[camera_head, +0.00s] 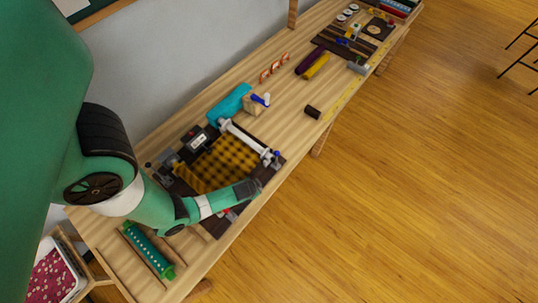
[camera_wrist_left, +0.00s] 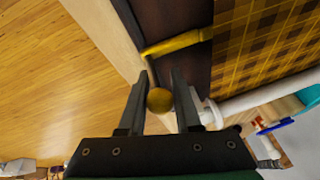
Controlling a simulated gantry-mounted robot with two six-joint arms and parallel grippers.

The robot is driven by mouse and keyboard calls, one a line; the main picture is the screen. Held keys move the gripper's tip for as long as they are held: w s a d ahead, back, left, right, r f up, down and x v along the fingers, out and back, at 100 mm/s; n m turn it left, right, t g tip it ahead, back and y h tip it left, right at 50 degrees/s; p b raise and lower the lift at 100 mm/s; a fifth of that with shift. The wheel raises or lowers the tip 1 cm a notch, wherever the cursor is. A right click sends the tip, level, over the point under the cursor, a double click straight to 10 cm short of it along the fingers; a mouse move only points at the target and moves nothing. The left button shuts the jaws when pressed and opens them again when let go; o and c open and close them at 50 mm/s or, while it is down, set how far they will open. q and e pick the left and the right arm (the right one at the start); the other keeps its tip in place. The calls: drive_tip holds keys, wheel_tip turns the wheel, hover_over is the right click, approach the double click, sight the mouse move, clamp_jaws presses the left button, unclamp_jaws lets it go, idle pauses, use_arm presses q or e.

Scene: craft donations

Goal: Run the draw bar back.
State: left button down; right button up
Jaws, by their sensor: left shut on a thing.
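My left gripper (camera_head: 256,187) is at the front edge of the dark board (camera_head: 276,172), beside the yellow-and-black plaid cloth (camera_head: 226,160). In the left wrist view its two fingers (camera_wrist_left: 158,102) are closed around a round yellow knob (camera_wrist_left: 159,101). A thin stem runs from the knob toward a yellow bar (camera_wrist_left: 176,43) that reaches to the cloth (camera_wrist_left: 265,45). I cannot tell which part is the draw bar. A white roller (camera_head: 245,138) lies across the cloth's far end; it also shows in the left wrist view (camera_wrist_left: 268,94). The knob is hidden in the head view.
A green roller (camera_head: 148,250) lies at the near left of the table. A turquoise roll (camera_head: 229,104) and a wooden block (camera_head: 254,104) stand behind the board. A small dark block (camera_head: 313,112) is to the right. The table's front edge runs close by my gripper.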

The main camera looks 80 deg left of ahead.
use_arm(q)
drive_tip(key=c, duration=0.9)
unclamp_jaws()
drive_tip(key=shift+r, duration=0.1)
drive_tip(key=shift+d+r+p, duration=0.1)
drive_tip(key=shift+r+p, duration=0.2)
drive_tip(key=shift+r, duration=0.1)
drive_tip(key=p+v, duration=0.4)
drive_tip(key=v, duration=0.6)
drive_tip(key=shift+d+r, duration=0.2)
drive_tip(key=shift+r, duration=0.05)
drive_tip(key=shift+s, duration=0.1)
